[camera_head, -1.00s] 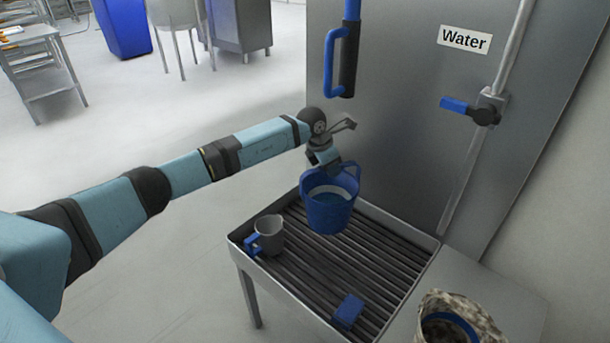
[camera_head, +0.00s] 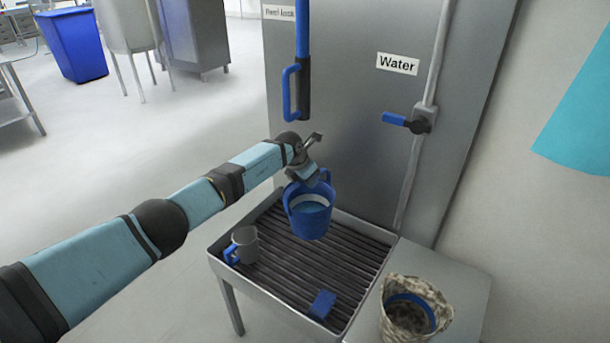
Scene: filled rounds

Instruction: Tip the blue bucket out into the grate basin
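The blue bucket (camera_head: 309,222) hangs over the back part of the grate basin (camera_head: 270,303), roughly upright with its mouth showing. Light blue liquid, or a pale inner surface, shows inside; I cannot tell which. My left gripper (camera_head: 306,178) is at the bucket's back rim or handle and appears shut on it; the fingertips are partly hidden. The basin is a metal tray with dark parallel bars. My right gripper is not in view.
A grey mug (camera_head: 245,243) with a blue handle stands at the basin's left. A blue block (camera_head: 322,305) lies near its front. A mottled container (camera_head: 410,312) stands on the right ledge. A metal panel with a blue-handled valve (camera_head: 408,121) rises behind.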

